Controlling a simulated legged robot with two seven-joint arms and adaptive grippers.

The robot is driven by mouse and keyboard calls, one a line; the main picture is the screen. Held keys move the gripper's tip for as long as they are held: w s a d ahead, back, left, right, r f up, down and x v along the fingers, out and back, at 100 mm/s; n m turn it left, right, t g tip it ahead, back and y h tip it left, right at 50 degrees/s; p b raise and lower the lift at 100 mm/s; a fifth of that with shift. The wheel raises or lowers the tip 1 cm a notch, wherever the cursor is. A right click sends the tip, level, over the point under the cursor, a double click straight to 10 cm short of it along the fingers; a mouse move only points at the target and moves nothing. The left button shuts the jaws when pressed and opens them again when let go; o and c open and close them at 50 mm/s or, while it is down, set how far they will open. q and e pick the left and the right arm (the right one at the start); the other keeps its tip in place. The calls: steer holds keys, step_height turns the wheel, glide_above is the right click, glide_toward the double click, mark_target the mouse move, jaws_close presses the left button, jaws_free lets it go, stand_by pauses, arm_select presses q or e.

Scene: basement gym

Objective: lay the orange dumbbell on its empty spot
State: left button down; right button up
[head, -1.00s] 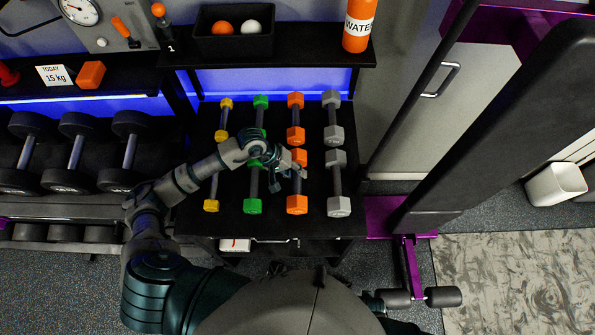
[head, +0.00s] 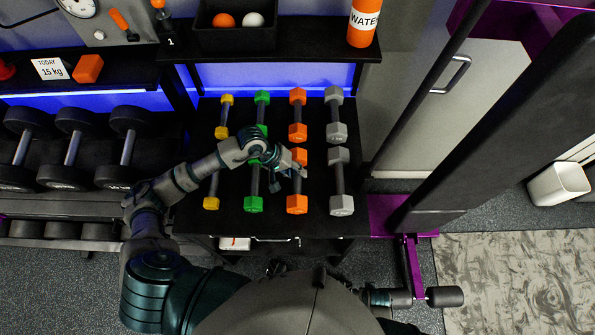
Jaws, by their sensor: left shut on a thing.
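The orange dumbbell (head: 297,204) is in the near row of the black rack (head: 225,222), between a green dumbbell (head: 253,204) and a grey dumbbell (head: 341,204). My left gripper (head: 297,172) is shut on its handle, just nearer than its far head. The dumbbell lines up with its row; I cannot tell whether it touches the rack. A second orange dumbbell (head: 298,115) lies behind it in the far row. The surface under the held dumbbell is hidden. My right gripper is not in view.
Yellow dumbbells (head: 211,203) stand at the rack's left. A shelf above holds a black bin (head: 235,40) with balls and an orange water bottle (head: 362,22). Large black dumbbells (head: 122,150) lie at left. A purple-framed machine (head: 412,265) stands at right.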

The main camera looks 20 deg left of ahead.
arm_select(q)
steer(key=shift+a+r, duration=0.1)
steer(key=shift+r, duration=0.05)
steer(key=c, duration=0.8)
jaws_free()
steer(key=shift+s+d, duration=0.1)
steer(key=shift+d, duration=0.1)
steer(key=v, duration=1.1)
steer(key=shift+a+r, duration=0.2)
steer(key=shift+r, duration=0.15)
steer(key=shift+r, duration=0.1)
